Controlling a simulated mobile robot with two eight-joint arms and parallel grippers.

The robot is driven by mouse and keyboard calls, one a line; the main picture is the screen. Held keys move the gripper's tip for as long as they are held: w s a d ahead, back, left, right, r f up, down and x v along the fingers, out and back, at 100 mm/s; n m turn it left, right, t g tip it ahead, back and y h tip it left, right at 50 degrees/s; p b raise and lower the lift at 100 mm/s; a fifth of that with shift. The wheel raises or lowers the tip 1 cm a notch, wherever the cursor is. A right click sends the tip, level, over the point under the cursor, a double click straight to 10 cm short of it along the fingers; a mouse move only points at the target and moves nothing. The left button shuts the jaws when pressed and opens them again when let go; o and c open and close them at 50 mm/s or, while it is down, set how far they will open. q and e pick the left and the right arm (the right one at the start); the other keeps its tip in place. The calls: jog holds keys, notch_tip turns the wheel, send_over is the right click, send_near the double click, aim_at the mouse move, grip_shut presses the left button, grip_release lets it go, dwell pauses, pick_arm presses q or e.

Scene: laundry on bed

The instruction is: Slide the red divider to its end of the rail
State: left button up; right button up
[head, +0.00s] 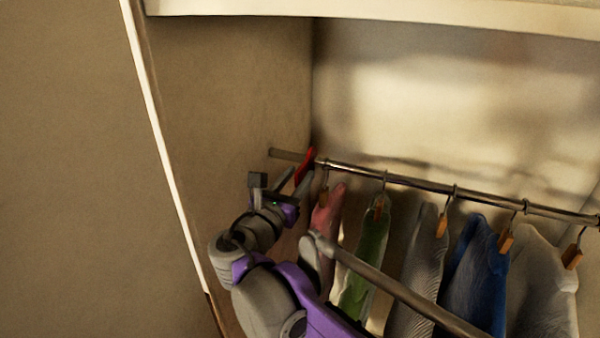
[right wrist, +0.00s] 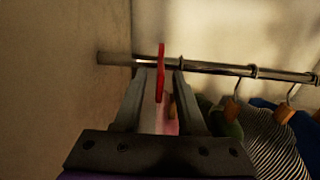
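The red divider (head: 306,163) hangs on the metal rail (head: 430,188) near its left end, close to the left wall. It also shows in the right wrist view (right wrist: 161,58), edge-on. My right gripper (head: 294,180) is just below the rail at the divider. In the right wrist view its two fingers (right wrist: 160,74) stand on either side of the divider, with a visible gap to each finger, so it is open around the divider and not closed on it. My left gripper is not in view.
Several garments hang to the right: a pink one (head: 325,212), a green one (head: 366,262), a striped one (head: 415,270), a blue one (head: 478,268) and a pale one (head: 542,280). The pink one is close to my right gripper. A shelf (head: 400,14) runs above.

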jog(key=shift+x, duration=0.75)
grip_shut()
dwell(0.9)
